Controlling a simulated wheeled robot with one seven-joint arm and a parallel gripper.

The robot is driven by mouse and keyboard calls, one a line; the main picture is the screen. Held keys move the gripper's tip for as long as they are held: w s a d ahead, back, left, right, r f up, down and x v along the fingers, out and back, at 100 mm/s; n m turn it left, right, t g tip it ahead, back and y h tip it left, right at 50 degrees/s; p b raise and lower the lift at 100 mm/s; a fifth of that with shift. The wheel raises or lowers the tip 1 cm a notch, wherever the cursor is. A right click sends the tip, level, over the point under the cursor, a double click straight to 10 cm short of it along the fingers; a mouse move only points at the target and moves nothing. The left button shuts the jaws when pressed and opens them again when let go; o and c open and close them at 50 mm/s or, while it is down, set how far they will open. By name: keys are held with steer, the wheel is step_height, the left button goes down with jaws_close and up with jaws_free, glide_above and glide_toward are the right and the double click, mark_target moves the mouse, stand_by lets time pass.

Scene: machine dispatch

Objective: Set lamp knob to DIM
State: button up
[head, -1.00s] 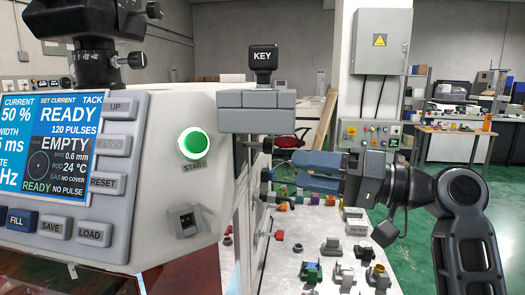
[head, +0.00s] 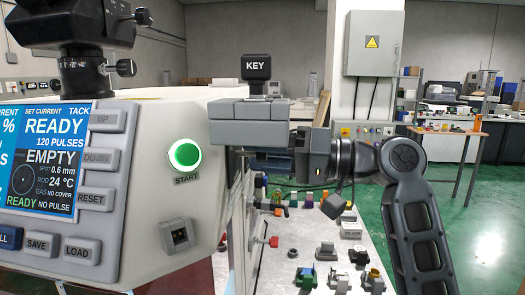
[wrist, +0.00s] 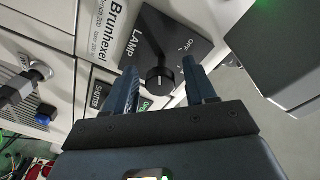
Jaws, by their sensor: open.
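The lamp knob (wrist: 160,80) is a black round knob on a dark plate (wrist: 172,38) in the wrist view. The plate is marked OFF, with LAMP lettered beside it. No DIM mark can be read. My gripper (wrist: 160,67) is open, with one blue finger on each side of the knob. I cannot tell whether either finger touches it. The knob is not visible there.
The machine's front (head: 150,190), with a screen and a green START button (head: 184,154), fills the left. The grey block (head: 248,112) with the KEY cap (head: 257,66) is close to my gripper. A bench (head: 315,245) with small fittings lies below.

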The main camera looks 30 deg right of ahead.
steer(key=c, duration=1)
steer(key=shift+f, duration=0.1)
steer(key=shift+c, duration=0.2)
steer(key=shift+f+n+b, duration=0.1)
steer(key=shift+n+b, duration=0.3)
steer(key=shift+b, duration=0.25)
steer(key=shift+f+n+b, duration=0.1)
steer(key=shift+n+b, duration=0.5)
steer(key=shift+b, duration=0.35)
steer(key=n+b, duration=0.3)
steer(key=b, duration=0.2)
steer(key=shift+f+y, duration=0.1)
steer(key=shift+y, duration=0.2)
steer(key=n+b, duration=0.7)
steer(key=shift+r+y+b, duration=0.3)
steer(key=shift+y, duration=0.1)
steer(key=shift+r+n, duration=0.1)
steer(key=shift+n, duration=0.2)
